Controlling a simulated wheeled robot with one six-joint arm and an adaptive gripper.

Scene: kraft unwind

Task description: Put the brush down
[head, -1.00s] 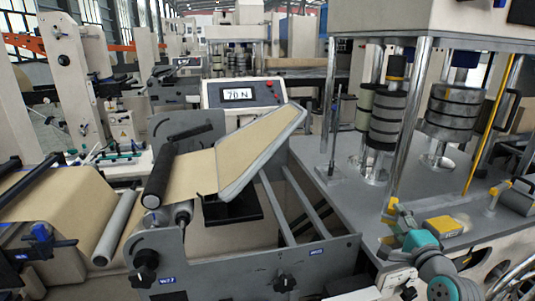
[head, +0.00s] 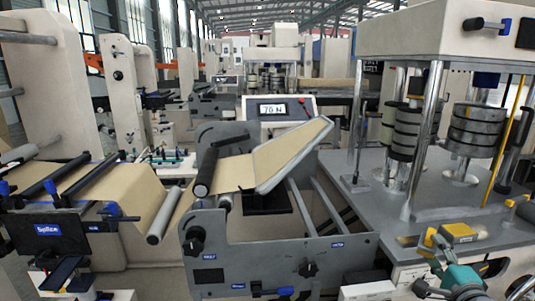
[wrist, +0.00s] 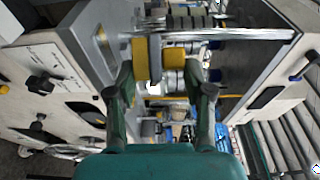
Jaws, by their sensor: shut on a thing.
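My gripper (head: 432,243) is at the lower right of the head view, by the front edge of the grey machine deck (head: 375,205). In the wrist view its green fingers reach forward and the yellow pads (wrist: 157,58) are closed on a narrow greyish piece, the brush (wrist: 155,57). Most of the brush is hidden between the pads. I cannot make out its bristles or whether it touches anything.
A yellow-topped block (head: 459,232) sits on the deck close to my gripper. Posts and stacked grey rollers (head: 473,130) stand behind. A tension display (head: 272,109) and kraft web (head: 235,177) are left of the deck. A "Splice" panel (head: 48,229) is at far left.

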